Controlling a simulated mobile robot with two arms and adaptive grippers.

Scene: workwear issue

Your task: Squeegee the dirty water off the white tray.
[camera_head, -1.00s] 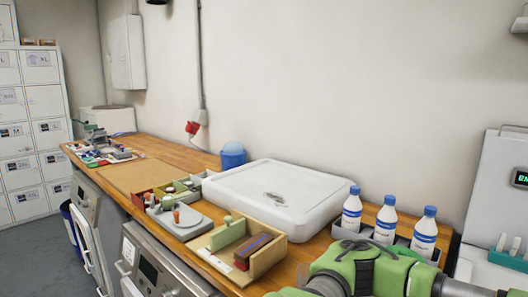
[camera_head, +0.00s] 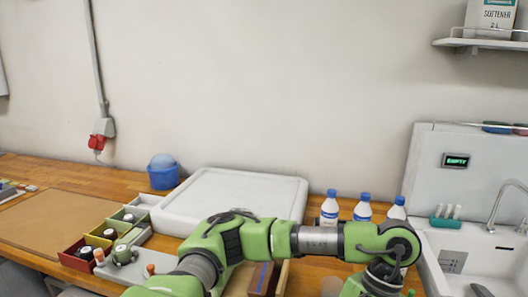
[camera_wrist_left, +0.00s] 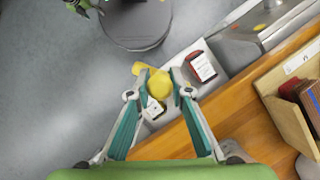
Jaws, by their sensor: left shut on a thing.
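The white tray (camera_head: 250,185) lies on the wooden counter against the wall in the head view. My green left arm crosses in front of it and hides its front part. No dirty water shows on the uncovered part. My left gripper (camera_wrist_left: 160,84) is outside the head view. In the left wrist view it is shut on a yellow object (camera_wrist_left: 158,82), probably the squeegee, though its full shape is not clear. It is held over the counter's front edge and the grey floor, away from the tray. My right gripper cannot be made out.
Several white bottles with blue caps (camera_head: 329,208) stand right of the tray, beside a sink (camera_head: 490,255). A blue tub (camera_head: 163,172) and small boxes of parts (camera_head: 92,243) are left. A wooden box (camera_wrist_left: 275,90) and red labelled item (camera_wrist_left: 200,66) show near the gripper.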

